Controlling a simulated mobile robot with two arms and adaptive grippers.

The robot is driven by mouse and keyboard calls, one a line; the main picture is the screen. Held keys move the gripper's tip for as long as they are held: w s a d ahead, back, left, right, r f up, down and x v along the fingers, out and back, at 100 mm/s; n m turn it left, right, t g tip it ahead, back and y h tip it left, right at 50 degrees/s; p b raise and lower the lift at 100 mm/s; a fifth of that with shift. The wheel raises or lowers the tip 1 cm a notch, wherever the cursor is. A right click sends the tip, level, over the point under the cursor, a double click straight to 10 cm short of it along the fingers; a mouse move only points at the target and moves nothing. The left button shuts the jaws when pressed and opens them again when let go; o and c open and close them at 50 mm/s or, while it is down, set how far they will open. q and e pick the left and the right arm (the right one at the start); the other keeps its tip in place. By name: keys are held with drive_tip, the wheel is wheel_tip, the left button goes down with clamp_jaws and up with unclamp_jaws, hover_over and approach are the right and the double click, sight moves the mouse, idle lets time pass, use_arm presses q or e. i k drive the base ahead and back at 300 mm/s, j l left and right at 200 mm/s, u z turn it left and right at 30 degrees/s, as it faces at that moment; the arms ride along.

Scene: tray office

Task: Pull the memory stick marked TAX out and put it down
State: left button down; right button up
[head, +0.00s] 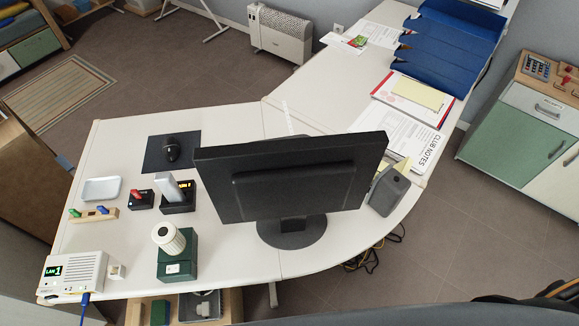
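No memory stick's marking is legible at this size, so I cannot tell which one is TAX. A red stick-like piece (136,194) stands in a small black block (145,202) on the left part of the desk. A wooden holder (96,215) to its left carries a green piece (75,213) and a blue piece (102,210). A black dock (177,207) with an orange display holds an upright grey block (168,188). A shallow white tray (102,189) lies behind the wooden holder and looks empty. Neither of my grippers is in view.
The monitor (290,180) stands mid-desk. A green box with a white cylinder (168,237), a white LAN 1 box (75,272) with a blue cable, and a small white cube (116,272) are near the front. A mouse (172,149) lies on a dark pad.

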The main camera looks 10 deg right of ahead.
sight(135, 192)
drive_tip(key=u, duration=1.1)
drive_tip(key=j+z, duration=0.15)
drive_tip(key=z, duration=0.35)
drive_tip(key=j+z, duration=0.2)
drive_tip(key=z, duration=0.25)
drive_tip(key=j+z, duration=0.2)
drive_tip(key=z, duration=0.3)
drive_tip(key=j+z, duration=0.15)
drive_tip(key=z, duration=0.3)
drive_tip(key=k+j+z, duration=0.4)
drive_tip(key=k+j, duration=0.2)
drive_tip(key=j, duration=0.25)
drive_tip(key=k+j+z, duration=0.4)
drive_tip(key=k+j, duration=0.45)
drive_tip(key=k, duration=0.1)
